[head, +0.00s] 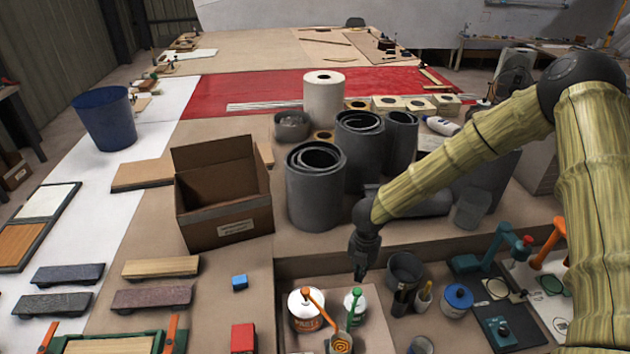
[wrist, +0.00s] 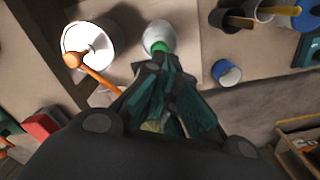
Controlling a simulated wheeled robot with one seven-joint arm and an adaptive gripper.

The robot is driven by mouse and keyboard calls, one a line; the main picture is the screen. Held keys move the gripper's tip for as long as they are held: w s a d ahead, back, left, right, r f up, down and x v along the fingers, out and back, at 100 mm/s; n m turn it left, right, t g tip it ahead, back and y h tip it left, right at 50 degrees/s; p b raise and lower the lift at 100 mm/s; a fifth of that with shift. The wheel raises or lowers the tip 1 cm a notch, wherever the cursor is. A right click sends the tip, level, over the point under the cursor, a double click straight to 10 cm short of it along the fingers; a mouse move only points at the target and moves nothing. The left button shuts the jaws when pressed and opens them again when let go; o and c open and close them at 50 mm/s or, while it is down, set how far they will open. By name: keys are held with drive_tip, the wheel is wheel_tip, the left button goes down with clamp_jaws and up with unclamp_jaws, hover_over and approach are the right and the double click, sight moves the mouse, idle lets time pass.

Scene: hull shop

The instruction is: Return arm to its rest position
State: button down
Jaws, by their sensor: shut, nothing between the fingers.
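My gripper (head: 360,268) hangs from my arm with its fingers pointing down, above the workbench's front bay. In the wrist view its fingers (wrist: 155,122) are together with nothing between them. In the head view, a white tub with an orange-handled tool (head: 304,312) stands below and to the left of the gripper. A white bottle with a green cap (head: 355,304) stands just below the fingertips; it also shows in the wrist view (wrist: 158,35). I cannot tell the exact gap between them.
An open cardboard box (head: 222,200) and grey rolls (head: 315,190) stand behind. A dark cup (head: 404,268), a blue-lidded jar (head: 457,300) and a teal stand (head: 490,255) are to the right.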

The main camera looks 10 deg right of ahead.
drive_tip(key=s+d+f+n+t+h+b, duration=0.1)
drive_tip(key=s+d+f+n+b, duration=0.15)
drive_tip(key=s+f+n, duration=0.65)
drive_tip(key=s+d+f+n+h+b, duration=0.25)
drive_tip(key=s+f+n, duration=0.45)
drive_tip(key=n, duration=0.4)
drive_tip(key=s+a+f+n+y+b, duration=0.1)
drive_tip(key=s+f+n+b, duration=0.1)
drive_tip(key=s+n, duration=0.8)
drive_tip(key=s+f+n+g+y+b, duration=0.1)
drive_tip(key=s+f+n+y+b, duration=0.1)
drive_tip(key=s+n, duration=0.8)
drive_tip(key=shift+s+a+f+n+b, duration=0.3)
drive_tip(key=shift+f+n, duration=0.3)
drive_tip(key=shift+f, duration=0.25)
